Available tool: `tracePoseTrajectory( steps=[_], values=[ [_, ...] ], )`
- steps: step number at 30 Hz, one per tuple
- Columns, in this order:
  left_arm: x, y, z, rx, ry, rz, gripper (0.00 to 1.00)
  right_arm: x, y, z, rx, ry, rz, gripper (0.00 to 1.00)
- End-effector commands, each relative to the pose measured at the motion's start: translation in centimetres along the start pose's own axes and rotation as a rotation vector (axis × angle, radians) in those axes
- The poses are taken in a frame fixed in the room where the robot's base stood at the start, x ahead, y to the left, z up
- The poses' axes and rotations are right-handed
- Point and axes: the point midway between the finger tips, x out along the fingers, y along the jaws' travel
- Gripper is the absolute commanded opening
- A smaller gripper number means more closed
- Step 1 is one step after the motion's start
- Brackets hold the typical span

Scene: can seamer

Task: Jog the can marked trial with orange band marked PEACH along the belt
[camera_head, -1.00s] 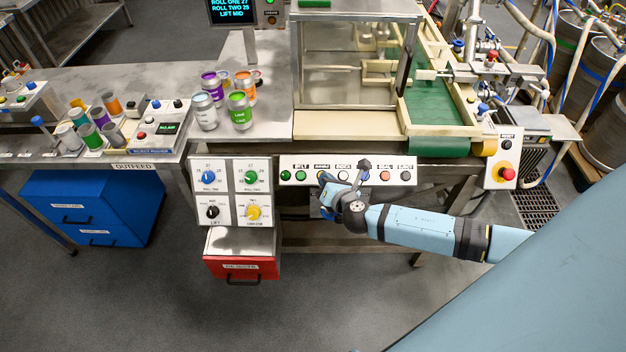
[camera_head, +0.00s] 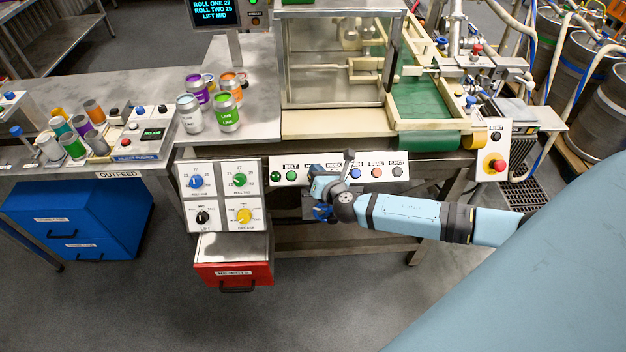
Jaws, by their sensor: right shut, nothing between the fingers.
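Two cans with orange bands show: one (camera_head: 230,82) stands behind a green-banded can in the group on the steel table, and one (camera_head: 95,110) is in the rack at the left. I cannot read PEACH or trial on either. The green belt (camera_head: 422,100) runs along the right of the seamer. My right gripper (camera_head: 318,192) is in front of the button panel (camera_head: 283,162), near its middle buttons. Its fingers are shut and empty; its tips are partly hidden, so I cannot tell whether they touch a button. My left gripper is out of view.
The dial panel (camera_head: 220,196) is left of my right gripper, with a red reject bin (camera_head: 235,272) below. An emergency stop (camera_head: 495,167) is at the right. The clear-walled seamer housing (camera_head: 330,70) stands behind the button panel. The floor in front is clear.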

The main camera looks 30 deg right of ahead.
Motion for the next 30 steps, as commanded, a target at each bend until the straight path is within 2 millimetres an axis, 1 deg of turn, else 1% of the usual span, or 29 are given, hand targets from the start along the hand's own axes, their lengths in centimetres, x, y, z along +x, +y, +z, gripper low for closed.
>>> tracePoseTrajectory(
  steps=[1, 3, 7, 12, 17, 30],
  values=[
    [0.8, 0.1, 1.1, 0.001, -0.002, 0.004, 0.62, 0.7, -0.7, -1.0, -0.001, -0.001, 0.0, 0.0],
    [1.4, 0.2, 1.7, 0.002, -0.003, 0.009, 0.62, 1.4, -1.1, -1.4, -0.001, -0.002, 0.0, 0.0],
    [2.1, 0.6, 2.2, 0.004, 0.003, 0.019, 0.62, 2.5, -1.9, -2.2, -0.001, 0.0, 0.0, 0.0],
    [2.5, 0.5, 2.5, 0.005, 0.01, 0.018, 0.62, 3.4, -2.5, -2.6, -0.001, -0.001, 0.0, 0.0],
    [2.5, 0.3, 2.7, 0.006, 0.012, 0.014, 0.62, 3.6, -2.6, -2.7, -0.001, 0.0, 0.001, 0.0],
    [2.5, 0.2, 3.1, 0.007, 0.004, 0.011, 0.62, 3.6, -2.6, -2.6, 0.0, 0.0, 0.001, 0.0]
  ],
)
